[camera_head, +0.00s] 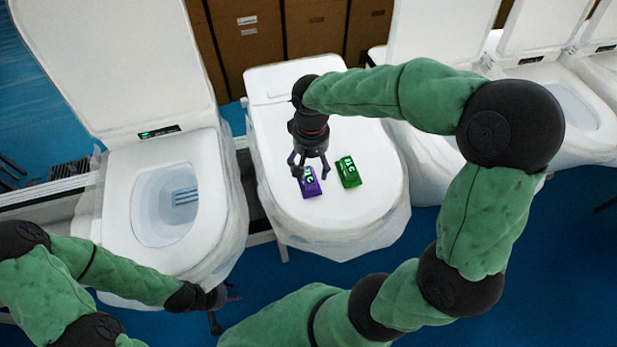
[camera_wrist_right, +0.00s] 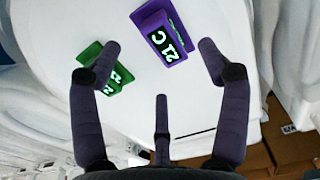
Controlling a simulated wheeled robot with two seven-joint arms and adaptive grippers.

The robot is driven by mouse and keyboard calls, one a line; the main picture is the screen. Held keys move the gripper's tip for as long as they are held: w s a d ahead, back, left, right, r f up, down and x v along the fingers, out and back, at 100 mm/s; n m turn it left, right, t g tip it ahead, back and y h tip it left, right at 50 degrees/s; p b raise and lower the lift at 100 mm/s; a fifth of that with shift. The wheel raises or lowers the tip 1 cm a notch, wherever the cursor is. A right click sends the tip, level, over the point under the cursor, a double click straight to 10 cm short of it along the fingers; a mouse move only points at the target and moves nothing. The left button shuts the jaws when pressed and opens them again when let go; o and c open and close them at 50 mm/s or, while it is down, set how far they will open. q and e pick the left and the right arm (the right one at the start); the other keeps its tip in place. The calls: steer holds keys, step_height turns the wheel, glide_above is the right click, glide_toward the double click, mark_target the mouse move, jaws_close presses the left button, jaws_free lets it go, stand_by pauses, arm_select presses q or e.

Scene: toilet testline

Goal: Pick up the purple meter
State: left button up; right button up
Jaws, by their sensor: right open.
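The purple meter (camera_head: 309,184) lies on the closed white lid (camera_head: 350,215) of the middle toilet, its screen lit; it also shows in the right wrist view (camera_wrist_right: 157,28). A green meter (camera_head: 348,172) lies just right of it in the head view and to its left in the right wrist view (camera_wrist_right: 97,67). My right gripper (camera_head: 311,168) is over the purple meter, open and empty. In the right wrist view its fingers (camera_wrist_right: 162,58) are spread, with the purple meter beyond the fingertips. My left gripper (camera_head: 222,308) is low at the left toilet's front; its jaws are too small to read.
An open toilet (camera_head: 120,215) stands on the left with its lid raised. More toilets (camera_head: 575,105) stand in a row to the right. Brown boxes (camera_head: 315,28) stand behind. The blue floor (camera_head: 540,270) is clear at the lower right.

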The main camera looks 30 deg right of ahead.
mark_target(311, 175)
steer(key=shift+w+d+f, duration=0.1)
steer(key=shift+f, duration=0.5)
steer(key=shift+w+d+f, duration=0.1)
steer(key=shift+f, duration=0.45)
step_height(311, 175, down, 5)
steer(key=shift+w+r+b, duration=0.1)
steer(key=shift+b, duration=0.4)
steer(key=c, duration=1.4)
